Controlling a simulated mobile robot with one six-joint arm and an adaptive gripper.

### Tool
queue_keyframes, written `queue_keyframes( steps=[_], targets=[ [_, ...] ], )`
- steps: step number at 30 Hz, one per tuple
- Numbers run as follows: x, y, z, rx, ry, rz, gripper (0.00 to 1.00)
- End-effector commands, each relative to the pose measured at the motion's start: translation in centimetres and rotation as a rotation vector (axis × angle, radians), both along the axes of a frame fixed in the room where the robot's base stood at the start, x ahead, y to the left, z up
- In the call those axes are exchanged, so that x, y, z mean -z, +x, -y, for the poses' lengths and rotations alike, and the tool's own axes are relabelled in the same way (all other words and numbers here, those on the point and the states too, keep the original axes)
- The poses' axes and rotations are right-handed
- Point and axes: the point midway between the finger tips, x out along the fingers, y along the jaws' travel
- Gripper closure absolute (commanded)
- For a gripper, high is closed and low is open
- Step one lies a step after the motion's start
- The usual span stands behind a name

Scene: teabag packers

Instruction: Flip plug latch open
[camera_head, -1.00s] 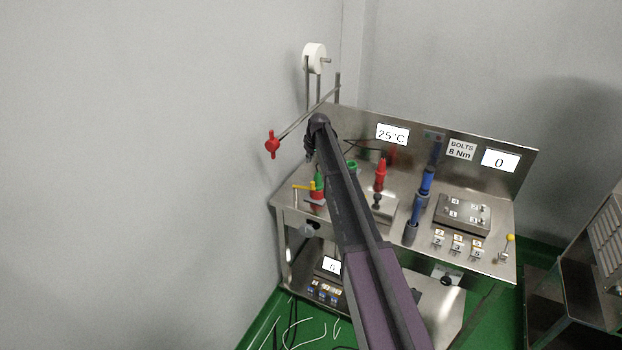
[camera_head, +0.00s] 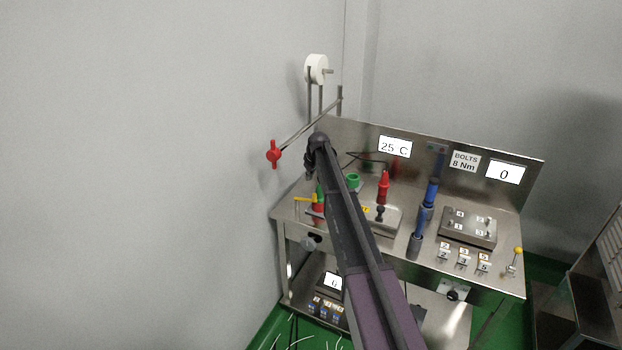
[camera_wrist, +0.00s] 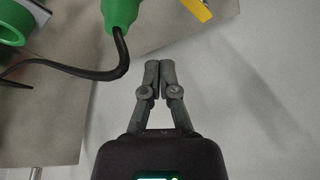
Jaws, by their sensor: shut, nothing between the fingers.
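In the wrist view a green plug (camera_wrist: 120,12) with a black cable (camera_wrist: 112,72) shows at the top, and a yellow latch piece (camera_wrist: 198,9) is beside it to the right, partly cut off by the frame. My gripper (camera_wrist: 158,66) is shut and empty, below the plug and latch in that view and apart from both. In the head view the yellow latch (camera_head: 305,199) and green plug (camera_head: 320,190) sit at the left end of the bench, partly behind my arm. I cannot tell the latch's exact position.
A green ring-shaped part (camera_wrist: 14,24) lies at the wrist view's top left. The steel bench (camera_head: 480,277) holds a red tool (camera_head: 383,188), blue tools (camera_head: 430,192) and a bolt block (camera_head: 468,227). A red-handled lever (camera_head: 274,153) juts out at left. A wall is close by.

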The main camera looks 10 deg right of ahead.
Motion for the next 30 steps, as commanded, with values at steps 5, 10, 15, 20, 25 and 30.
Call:
queue_keyframes(
  steps=[5, 10, 15, 20, 25, 30],
  targets=[
    [1.8, 0.5, -0.2, 0.000, 0.000, 0.000, 1.00],
    [3.0, 0.9, -0.4, 0.000, 0.000, 0.000, 1.00],
    [4.3, 1.3, -0.6, -0.001, 0.000, 0.000, 1.00],
    [5.5, 1.7, -0.8, -0.001, 0.000, 0.000, 1.00],
    [5.7, 0.6, -0.4, 0.001, 0.000, 0.000, 1.00],
    [5.7, -1.1, 0.4, 0.000, 0.000, 0.000, 1.00]
  ],
)
